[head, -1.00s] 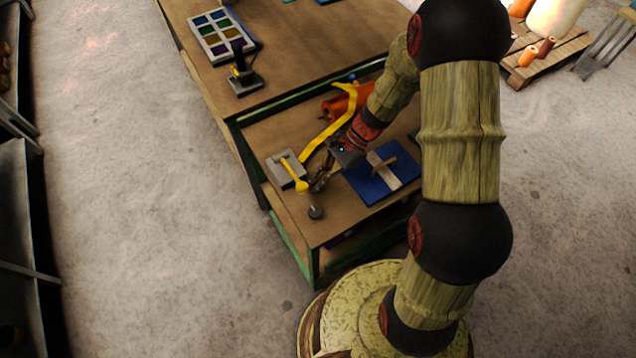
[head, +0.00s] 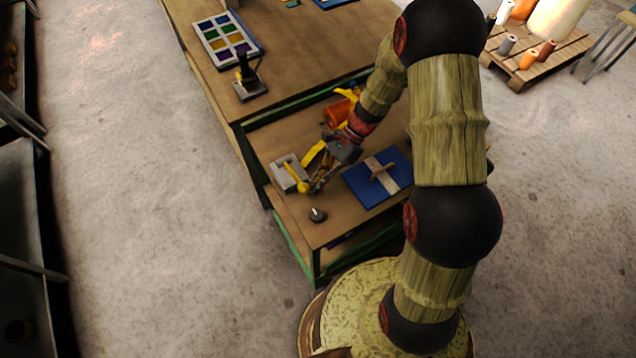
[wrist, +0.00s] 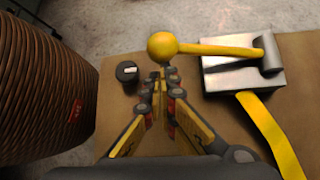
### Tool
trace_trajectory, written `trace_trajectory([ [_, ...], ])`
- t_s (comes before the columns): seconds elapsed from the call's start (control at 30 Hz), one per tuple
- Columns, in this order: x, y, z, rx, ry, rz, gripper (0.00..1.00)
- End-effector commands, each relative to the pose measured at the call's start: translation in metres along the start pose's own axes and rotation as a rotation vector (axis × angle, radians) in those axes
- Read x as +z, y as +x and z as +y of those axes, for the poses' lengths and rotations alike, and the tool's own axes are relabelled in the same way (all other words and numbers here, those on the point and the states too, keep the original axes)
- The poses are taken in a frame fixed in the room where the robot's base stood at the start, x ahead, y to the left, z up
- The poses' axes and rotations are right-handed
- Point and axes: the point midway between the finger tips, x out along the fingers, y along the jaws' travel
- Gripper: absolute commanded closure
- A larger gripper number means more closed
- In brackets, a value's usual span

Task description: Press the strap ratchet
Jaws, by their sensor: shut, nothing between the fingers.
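The strap ratchet is a grey metal block (head: 283,178) on the lower bench level, with a yellow lever ending in a yellow ball knob (head: 303,187). In the wrist view the ratchet's block (wrist: 228,78) lies at upper right. Its lever (wrist: 215,49) reaches left to the knob (wrist: 162,47). A yellow strap (wrist: 270,132) runs from the block. My gripper (head: 316,187) is beside the knob in the head view. In the wrist view its closed, empty fingertips (wrist: 159,76) show just below the knob; I cannot tell whether they touch it.
A small black round knob (head: 318,214) sits near the bench's front edge. A blue board (head: 362,186) with a wooden handle lies right of my gripper. An orange roll (head: 336,112) lies behind. A colour tray and a black lever device (head: 249,88) stand on the higher bench.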

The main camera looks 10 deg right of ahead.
Motion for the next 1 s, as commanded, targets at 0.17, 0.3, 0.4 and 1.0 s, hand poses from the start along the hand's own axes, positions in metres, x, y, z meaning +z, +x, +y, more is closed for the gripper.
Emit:
trace_trajectory([
  [0.17,0.016,-0.016,-0.001,0.075,0.064,-0.001,1.0],
  [0.3,0.025,-0.026,-0.004,0.147,0.131,0.0,1.0],
  [0.4,0.032,-0.034,-0.009,0.202,0.183,0.0,1.0],
  [1.0,0.065,-0.069,-0.037,0.467,0.435,0.001,1.0],
])
